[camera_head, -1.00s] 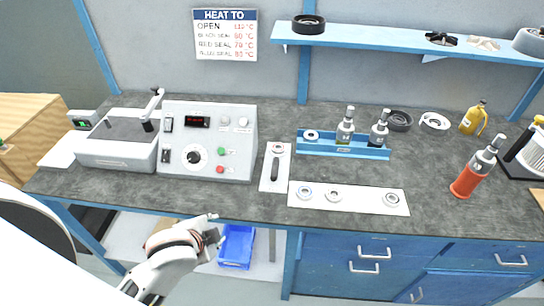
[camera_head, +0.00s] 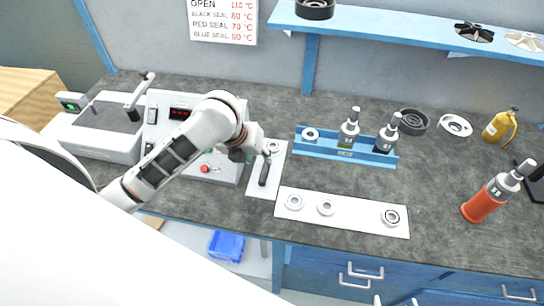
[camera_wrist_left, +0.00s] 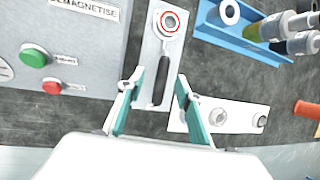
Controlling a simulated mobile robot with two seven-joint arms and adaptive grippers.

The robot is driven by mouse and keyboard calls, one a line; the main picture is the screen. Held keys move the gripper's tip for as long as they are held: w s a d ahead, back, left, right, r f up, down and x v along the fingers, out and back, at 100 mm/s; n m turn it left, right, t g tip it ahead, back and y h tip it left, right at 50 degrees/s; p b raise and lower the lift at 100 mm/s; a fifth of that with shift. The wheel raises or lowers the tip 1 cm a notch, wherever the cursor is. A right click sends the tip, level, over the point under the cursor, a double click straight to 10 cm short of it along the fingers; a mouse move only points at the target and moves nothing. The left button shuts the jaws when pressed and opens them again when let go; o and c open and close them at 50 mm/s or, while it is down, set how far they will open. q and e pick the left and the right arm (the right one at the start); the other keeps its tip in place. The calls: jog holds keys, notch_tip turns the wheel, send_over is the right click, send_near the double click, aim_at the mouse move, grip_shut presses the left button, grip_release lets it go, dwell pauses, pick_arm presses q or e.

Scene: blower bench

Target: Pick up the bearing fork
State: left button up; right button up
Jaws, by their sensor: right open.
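The bearing fork has a black handle (camera_head: 264,173) and lies on a narrow white plate (camera_head: 256,188) beside the control box. My right gripper (camera_head: 396,301) barely shows at the bottom edge, fingertips apart.
The control box (camera_head: 160,135) stands left of the fork. A white strip (camera_head: 350,225) with 3 rings lies to its right. A blue rack (camera_head: 320,150) with two bottles stands behind. Bare bench lies between.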

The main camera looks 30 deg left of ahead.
pick_arm(q)
jog(key=shift+x, duration=3)
jog(key=shift+w+d+r, duration=0.1)
jog(key=shift+w+d, duration=0.1)
jog(key=shift+c, duration=0.4)
grip_shut()
